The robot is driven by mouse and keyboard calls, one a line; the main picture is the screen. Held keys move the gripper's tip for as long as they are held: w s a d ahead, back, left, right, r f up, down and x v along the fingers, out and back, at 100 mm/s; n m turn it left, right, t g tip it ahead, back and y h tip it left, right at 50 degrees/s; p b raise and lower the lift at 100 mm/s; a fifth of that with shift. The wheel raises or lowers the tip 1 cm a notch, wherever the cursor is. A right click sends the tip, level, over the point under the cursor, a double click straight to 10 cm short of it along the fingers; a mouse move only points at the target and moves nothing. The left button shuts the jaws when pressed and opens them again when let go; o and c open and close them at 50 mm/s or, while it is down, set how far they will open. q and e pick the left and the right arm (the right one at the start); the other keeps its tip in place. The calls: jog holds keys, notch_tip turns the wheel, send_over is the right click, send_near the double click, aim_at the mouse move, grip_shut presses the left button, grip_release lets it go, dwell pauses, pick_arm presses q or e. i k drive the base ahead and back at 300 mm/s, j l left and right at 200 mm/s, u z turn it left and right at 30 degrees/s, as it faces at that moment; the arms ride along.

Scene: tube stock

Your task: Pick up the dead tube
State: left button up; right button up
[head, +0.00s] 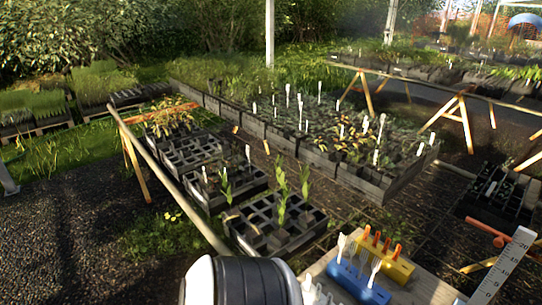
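Three black cell trays stand in a row on the timber-railed bench left of centre. The nearest tray (305,238) holds a few tall green plants (282,207) and has many empty cells. The middle tray (212,198) has a few small plants and white labels. The far tray (185,160) looks mostly empty, with yellow-brown plants (168,121) behind it. I cannot tell which tube is the dead one; the plants are too small and dark. Neither gripper is in view. A white and black rounded part at the bottom edge looks like my own arm.
A small table (432,290) at bottom right holds a blue block (358,283) and a yellow block (392,268) with white and orange tags. A white ruler (505,265) stands beside it. A large planted bed (385,186) lies behind. Gravel (75,240) at left is clear.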

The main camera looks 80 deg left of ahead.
aim_at(254, 235)
jog(key=u, duration=2.6)
